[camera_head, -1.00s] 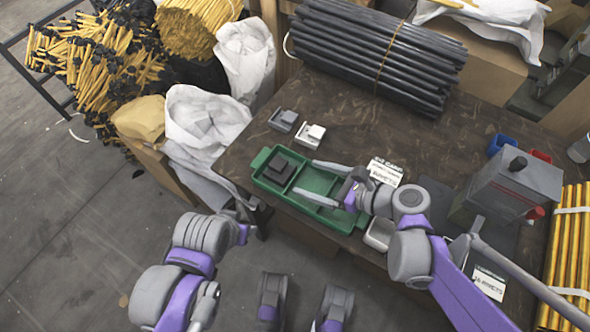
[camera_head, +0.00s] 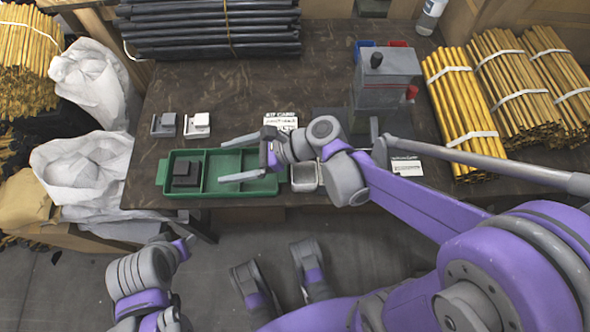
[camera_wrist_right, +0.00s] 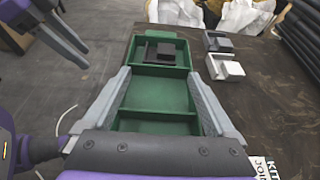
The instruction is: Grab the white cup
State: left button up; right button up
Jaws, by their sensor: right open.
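No plain white cup stands out in either view. A white slotted block (camera_head: 197,125) sits on the table, and it also shows in the wrist view (camera_wrist_right: 224,67). A pale square open container (camera_head: 304,177) stands right of the green tray (camera_head: 225,193), partly hidden by my right arm. My right gripper (camera_head: 228,161) is open and empty, its fingers over the green tray; in the wrist view the fingers (camera_wrist_right: 158,77) flank the tray's empty compartments. A dark block (camera_head: 187,173) lies in the tray's left compartment. My left arm's end (camera_head: 183,247) is low, off the table; its fingers are unclear.
A grey block (camera_head: 163,125) is beside the white one. A press (camera_head: 386,88), blue bin (camera_head: 363,47) and red bin (camera_head: 398,43) stand at right. Dark rods (camera_head: 215,27) lie at the back, yellow rods (camera_head: 460,110) at right. The table's middle is mostly clear.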

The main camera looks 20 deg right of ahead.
aim_at(304, 175)
jog(key=k+j+z, duration=0.3)
jog(key=k, duration=0.25)
jog(key=j+z, duration=0.2)
jog(key=k+j+z, duration=0.1)
jog(key=j+z, duration=0.15)
jog(key=j, duration=0.1)
